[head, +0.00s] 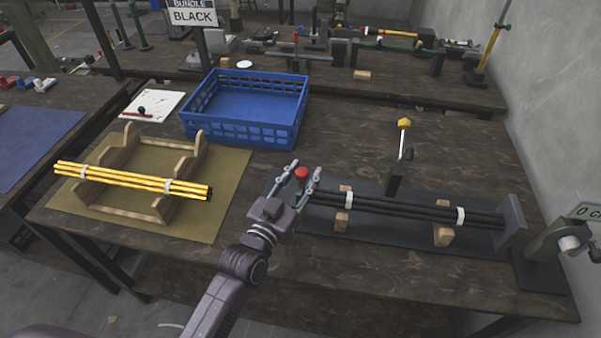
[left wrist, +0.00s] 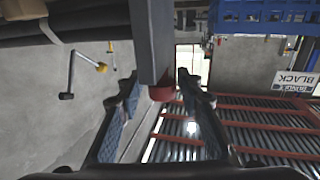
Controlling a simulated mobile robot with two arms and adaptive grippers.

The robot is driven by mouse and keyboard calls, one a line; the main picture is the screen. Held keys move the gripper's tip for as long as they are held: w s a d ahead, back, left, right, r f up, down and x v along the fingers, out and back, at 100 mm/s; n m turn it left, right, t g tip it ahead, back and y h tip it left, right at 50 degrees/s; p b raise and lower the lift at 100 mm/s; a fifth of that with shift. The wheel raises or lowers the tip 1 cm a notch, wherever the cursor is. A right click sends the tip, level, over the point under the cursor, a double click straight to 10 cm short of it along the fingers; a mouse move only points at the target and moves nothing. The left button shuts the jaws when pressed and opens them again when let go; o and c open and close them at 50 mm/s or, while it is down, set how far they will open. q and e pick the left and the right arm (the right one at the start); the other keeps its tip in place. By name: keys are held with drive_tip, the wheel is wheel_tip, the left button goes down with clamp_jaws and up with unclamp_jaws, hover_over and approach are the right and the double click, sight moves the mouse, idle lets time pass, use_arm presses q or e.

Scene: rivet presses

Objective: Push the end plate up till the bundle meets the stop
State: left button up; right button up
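The black bundle (head: 400,207), tied with white bands, lies on wooden blocks over a dark mat. A grey upright plate (head: 511,218), apparently the stop, stands at its right end; I cannot tell whether they touch. My left gripper (head: 306,173) is at the bundle's left end, open, with fingers on either side of a red knob (head: 302,175). In the left wrist view the red knob (left wrist: 162,93) sits at the end of a grey bar (left wrist: 152,40), probably the end plate's edge, between the fingers. Contact with the fingers is unclear. My right gripper is out of view.
A yellow bundle (head: 130,180) lies in a wooden cradle on an olive mat at left. A blue crate (head: 248,137) stands behind. A yellow-knobbed lever (head: 403,140) rises behind the black bundle. A clamp (head: 570,243) stands at the right edge.

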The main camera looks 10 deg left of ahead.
use_arm(q)
drive_tip(key=shift+o, duration=0.7)
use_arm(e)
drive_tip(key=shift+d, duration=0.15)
use_arm(q)
drive_tip(key=shift+a, duration=0.1)
drive_tip(key=v, duration=1.2)
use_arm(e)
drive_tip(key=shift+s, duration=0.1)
